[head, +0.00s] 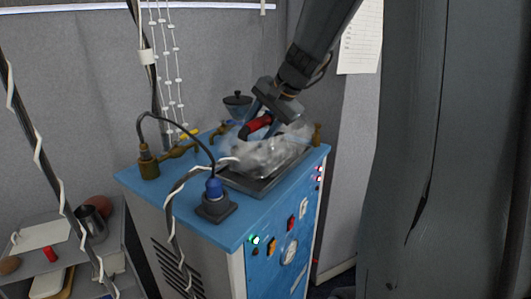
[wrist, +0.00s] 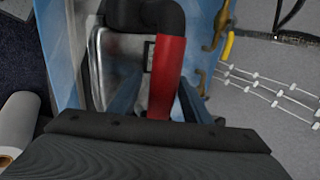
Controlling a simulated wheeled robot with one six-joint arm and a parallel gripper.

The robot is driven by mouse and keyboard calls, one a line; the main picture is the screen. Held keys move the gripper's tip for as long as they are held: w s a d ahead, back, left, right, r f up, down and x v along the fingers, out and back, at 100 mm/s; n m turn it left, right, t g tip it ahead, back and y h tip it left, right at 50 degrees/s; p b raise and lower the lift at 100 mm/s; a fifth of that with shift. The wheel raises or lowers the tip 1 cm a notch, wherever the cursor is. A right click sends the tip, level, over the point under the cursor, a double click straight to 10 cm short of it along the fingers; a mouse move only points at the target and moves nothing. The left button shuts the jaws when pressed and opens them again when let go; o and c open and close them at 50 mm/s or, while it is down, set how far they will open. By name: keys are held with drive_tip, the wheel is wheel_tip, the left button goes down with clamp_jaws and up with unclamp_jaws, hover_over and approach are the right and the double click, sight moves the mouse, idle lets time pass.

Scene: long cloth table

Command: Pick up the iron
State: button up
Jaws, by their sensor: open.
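The iron (head: 268,155) sits on a dark tray (head: 252,187) on top of a blue-topped cabinet. Its body looks grey and shiny, and its outline is hazy in the head view. The iron's red and black handle (head: 258,125) points up toward my gripper (head: 262,113). In the wrist view the red grip (wrist: 166,75) runs between the two blue-grey fingers of my gripper (wrist: 160,100), with the black part of the handle above. The fingers are open, one on each side of the grip. I cannot tell whether either touches it.
The cabinet top (head: 150,187) also bears a dark block with a blue plug (head: 214,198), a brass fitting (head: 149,163) with a looping black cable, and a dark bowl-like piece (head: 237,103) behind. A shelf (head: 85,262) with small items stands at left. A grey panel (head: 440,150) fills the right.

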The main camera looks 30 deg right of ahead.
drive_tip(key=shift+c, duration=0.2)
clamp_jaws()
drive_tip(key=shift+r, duration=0.1)
drive_tip(key=shift+w+r, duration=0.1)
